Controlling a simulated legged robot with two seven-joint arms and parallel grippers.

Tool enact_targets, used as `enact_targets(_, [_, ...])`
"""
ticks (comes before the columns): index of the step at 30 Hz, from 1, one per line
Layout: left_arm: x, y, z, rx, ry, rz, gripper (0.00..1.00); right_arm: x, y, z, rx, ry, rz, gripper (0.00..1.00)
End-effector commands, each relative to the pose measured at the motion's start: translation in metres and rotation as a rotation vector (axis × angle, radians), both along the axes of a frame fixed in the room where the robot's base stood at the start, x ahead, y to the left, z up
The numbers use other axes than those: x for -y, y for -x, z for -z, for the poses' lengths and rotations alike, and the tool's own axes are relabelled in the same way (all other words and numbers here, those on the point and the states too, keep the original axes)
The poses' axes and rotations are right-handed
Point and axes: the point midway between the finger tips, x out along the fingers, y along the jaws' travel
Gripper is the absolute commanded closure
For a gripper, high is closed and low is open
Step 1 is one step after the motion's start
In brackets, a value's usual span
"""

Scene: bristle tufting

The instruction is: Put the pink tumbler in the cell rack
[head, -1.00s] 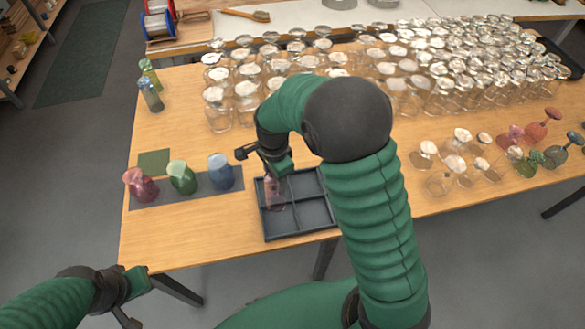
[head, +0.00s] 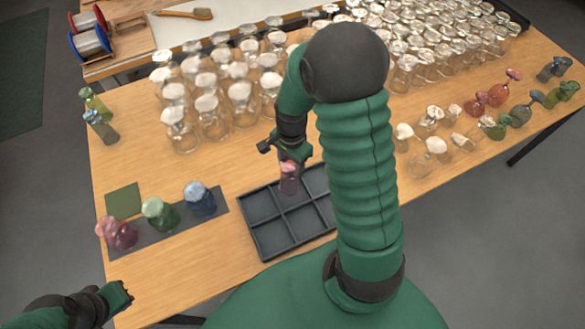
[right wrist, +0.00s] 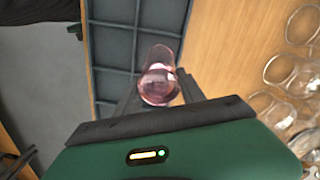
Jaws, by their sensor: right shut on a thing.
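The pink tumbler (head: 289,182) is small, clear and pink. My right gripper (head: 288,164) is shut on it and holds it over the back part of the dark grey cell rack (head: 243,205). The right wrist view shows the tumbler (right wrist: 160,82) between the two fingers, with the rack (right wrist: 115,48) behind it. I cannot tell how far it is above the rack floor. The visible cells look empty. My right arm hides the rack's right side. My left gripper (head: 118,296) is low at the left, away from the rack, and its jaws are unclear.
A grey mat (head: 177,222) left of the rack bears pink, green and blue glassware. A green square (head: 124,200) lies behind it. Many clear glasses (head: 240,108) crowd the table's back.

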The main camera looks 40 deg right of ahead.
Motion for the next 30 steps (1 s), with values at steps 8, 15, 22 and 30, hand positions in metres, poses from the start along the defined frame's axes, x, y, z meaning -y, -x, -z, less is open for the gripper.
enact_targets(8, [0.0,0.0,-0.005,0.0,0.0,0.0,1.0,0.004,0.007,0.032,-0.001,0.001,0.0,1.0])
enact_targets(15, [0.0,0.0,-0.004,0.0,0.0,-0.001,1.0,0.005,0.004,0.036,0.002,0.001,-0.001,1.0])
enact_targets(22, [0.0,0.0,-0.003,0.0,0.0,0.0,1.0,0.005,0.005,0.037,0.001,0.001,-0.001,0.34])
enact_targets(30, [0.0,0.0,-0.003,0.0,0.0,0.0,1.0,0.005,0.005,0.037,0.001,0.001,-0.001,0.32])
